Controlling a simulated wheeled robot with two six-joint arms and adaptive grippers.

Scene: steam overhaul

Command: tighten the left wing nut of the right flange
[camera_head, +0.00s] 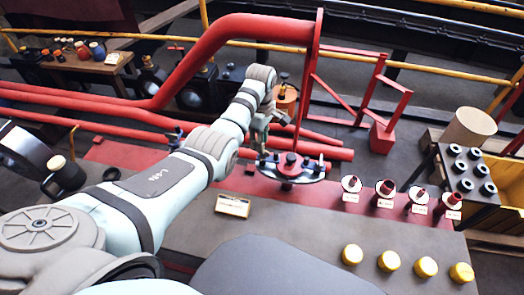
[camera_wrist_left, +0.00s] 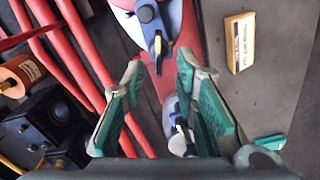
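My left gripper (camera_head: 262,143) is just above that side of the flange. My right gripper is not in view.
A small labelled box (camera_head: 233,206) lies on the grey bench. Several red-and-white labelled parts (camera_head: 384,189) stand at the right, with yellow caps (camera_head: 389,261) nearer. An orange can (camera_head: 286,97) stands behind the gripper. Red pipes run along the left.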

